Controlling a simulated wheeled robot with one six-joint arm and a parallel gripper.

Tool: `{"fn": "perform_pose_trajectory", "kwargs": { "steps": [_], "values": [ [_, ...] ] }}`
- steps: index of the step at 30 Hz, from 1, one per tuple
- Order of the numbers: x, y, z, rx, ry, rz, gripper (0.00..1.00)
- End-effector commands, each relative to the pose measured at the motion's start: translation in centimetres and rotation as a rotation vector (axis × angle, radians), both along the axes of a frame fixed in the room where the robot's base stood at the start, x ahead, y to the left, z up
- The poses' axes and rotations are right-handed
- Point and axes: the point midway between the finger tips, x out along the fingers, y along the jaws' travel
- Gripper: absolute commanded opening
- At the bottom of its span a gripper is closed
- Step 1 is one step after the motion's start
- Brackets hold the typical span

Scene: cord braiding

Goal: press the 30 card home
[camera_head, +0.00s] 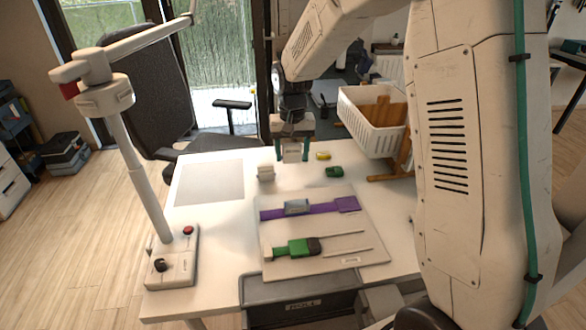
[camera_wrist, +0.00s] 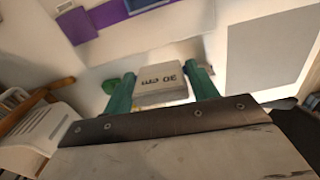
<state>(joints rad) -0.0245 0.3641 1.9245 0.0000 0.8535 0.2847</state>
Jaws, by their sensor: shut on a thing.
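My gripper (camera_head: 292,153) hangs over the back part of the white table. Its green fingers are shut on a pale block, the 30 card (camera_wrist: 163,88), which shows "30 cm" upside down in the wrist view. The card also shows between the fingers in the head view (camera_head: 292,150). A small pale block (camera_head: 265,172) stands on the table just left of and in front of my gripper. I cannot tell whether it is a holder for the card. A pale board (camera_head: 345,230) carries a purple strip (camera_head: 325,209) with a grey slider, and a green and dark piece (camera_head: 295,247).
A yellow piece (camera_head: 323,156) and a green piece (camera_head: 334,172) lie right of my gripper. A white basket (camera_head: 372,138) stands on a wooden rack at the right. A post rises from a control box (camera_head: 172,262) at the left. A grey mat (camera_head: 209,182) lies flat.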

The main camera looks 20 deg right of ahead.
Motion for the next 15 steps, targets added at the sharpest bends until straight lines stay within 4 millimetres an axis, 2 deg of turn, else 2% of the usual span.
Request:
{"fn": "perform_pose_trajectory", "kwargs": {
  "steps": [1,3,6,10,15],
  "values": [
    [-1.8,0.5,-0.4,0.0,0.001,0.015,0.37],
    [-3.9,1.0,-1.1,0.0,0.001,0.034,0.37],
    [-6.3,1.7,-1.8,0.0,0.001,0.055,0.37],
    [-7.7,2.0,-2.4,0.0,0.0,0.067,0.37],
    [-7.9,1.9,-3.2,0.0,0.0,0.067,0.37]
  ]
}}
